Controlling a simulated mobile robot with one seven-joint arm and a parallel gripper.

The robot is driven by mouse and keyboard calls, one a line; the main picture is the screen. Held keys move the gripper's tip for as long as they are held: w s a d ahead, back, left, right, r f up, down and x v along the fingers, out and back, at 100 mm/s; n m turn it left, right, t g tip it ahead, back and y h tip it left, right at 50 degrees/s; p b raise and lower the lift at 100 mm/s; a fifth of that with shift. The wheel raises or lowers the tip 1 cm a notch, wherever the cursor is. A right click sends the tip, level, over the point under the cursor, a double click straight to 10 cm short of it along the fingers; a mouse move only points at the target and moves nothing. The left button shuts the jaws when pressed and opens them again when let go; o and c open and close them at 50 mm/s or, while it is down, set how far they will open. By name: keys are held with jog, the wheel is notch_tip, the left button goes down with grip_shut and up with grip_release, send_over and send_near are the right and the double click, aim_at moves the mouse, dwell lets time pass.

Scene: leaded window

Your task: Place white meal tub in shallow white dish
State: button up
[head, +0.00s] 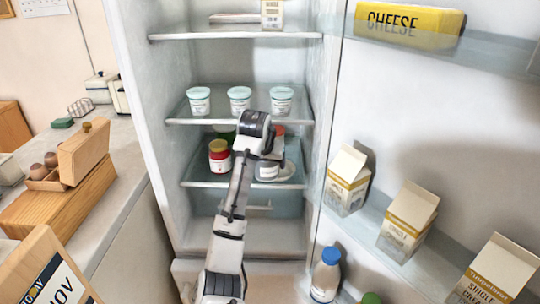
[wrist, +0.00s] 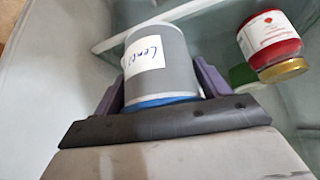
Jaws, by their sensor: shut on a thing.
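The white meal tub (wrist: 158,60), with a handwritten label and a blue lid, is between the two fingers of my gripper (wrist: 160,88) in the wrist view. The gripper is shut on it. In the head view my gripper (head: 271,154) reaches into the fridge at the lower glass shelf, with the pale tub (head: 267,172) below it. A shallow white dish (head: 287,172) shows in part just right of the tub on that shelf. My arm and the tub hide the rest of the dish. I cannot tell whether the tub touches it.
A red-and-white jar (head: 219,156) stands left of my gripper and also shows in the wrist view (wrist: 270,40). Three white tubs (head: 240,99) line the shelf above. The open door at right holds cartons (head: 408,220) and a blue-capped bottle (head: 325,275).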

jog(key=w, duration=0.2)
jog(key=w+d+p, duration=0.1)
jog(key=w, duration=0.1)
jog(key=shift+w+r, duration=0.15)
jog(key=shift+w, duration=0.05)
jog(key=shift+f+p, duration=0.45)
jog(key=shift+f, duration=0.4)
jog(key=shift+f, duration=0.15)
jog(key=shift+f, duration=0.25)
jog(key=o, duration=1.4)
jog(key=shift+s, duration=0.1)
jog(key=shift+a+r, duration=0.1)
jog(key=shift+r, duration=0.3)
jog(key=s+b, duration=0.1)
jog(key=s, duration=0.3)
jog(key=s+a+b, duration=0.1)
jog(key=s, duration=0.3)
jog(key=s+a+r+b, duration=0.1)
jog(key=s+b, duration=0.1)
jog(key=s, duration=0.2)
jog(key=shift+s+a, duration=0.2)
